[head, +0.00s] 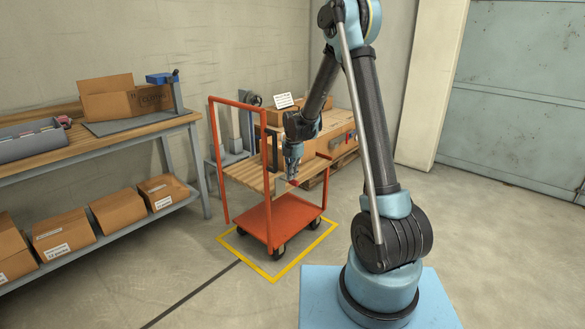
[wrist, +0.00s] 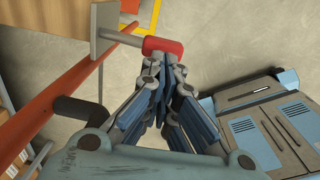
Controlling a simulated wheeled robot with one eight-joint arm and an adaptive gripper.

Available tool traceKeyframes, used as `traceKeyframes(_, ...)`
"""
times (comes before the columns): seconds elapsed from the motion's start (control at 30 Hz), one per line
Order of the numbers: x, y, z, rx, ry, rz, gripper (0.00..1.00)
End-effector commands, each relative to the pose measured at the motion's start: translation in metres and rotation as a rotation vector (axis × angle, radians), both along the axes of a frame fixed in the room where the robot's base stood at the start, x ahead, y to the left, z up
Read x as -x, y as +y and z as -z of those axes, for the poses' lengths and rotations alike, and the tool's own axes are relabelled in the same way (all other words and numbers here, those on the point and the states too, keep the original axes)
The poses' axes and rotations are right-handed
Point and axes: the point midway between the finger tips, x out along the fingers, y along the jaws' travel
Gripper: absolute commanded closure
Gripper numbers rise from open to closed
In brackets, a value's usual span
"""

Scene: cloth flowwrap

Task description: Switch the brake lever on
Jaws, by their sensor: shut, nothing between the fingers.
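The brake lever is a grey rod with a red grip (wrist: 163,47), fixed to a flat grey plate (wrist: 104,38) in the wrist view.
An orange trolley rail (wrist: 62,108) runs close to my gripper. The trolley stands inside a yellow floor outline (head: 308,247). A workbench (head: 140,128) with boxes stands on the left, and cartons (head: 335,128) lie behind the trolley. The floor at right is clear.

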Motion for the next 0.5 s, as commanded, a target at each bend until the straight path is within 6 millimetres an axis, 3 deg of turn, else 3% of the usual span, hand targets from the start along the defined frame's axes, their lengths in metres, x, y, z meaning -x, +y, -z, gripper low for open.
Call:
traceKeyframes(0.2, 0.0, 0.001, 0.013, 0.0, 0.0, 0.0, 1.0)
traceKeyframes(0.5, 0.0, 0.001, 0.015, 0.0, 0.0, 0.0, 1.0)
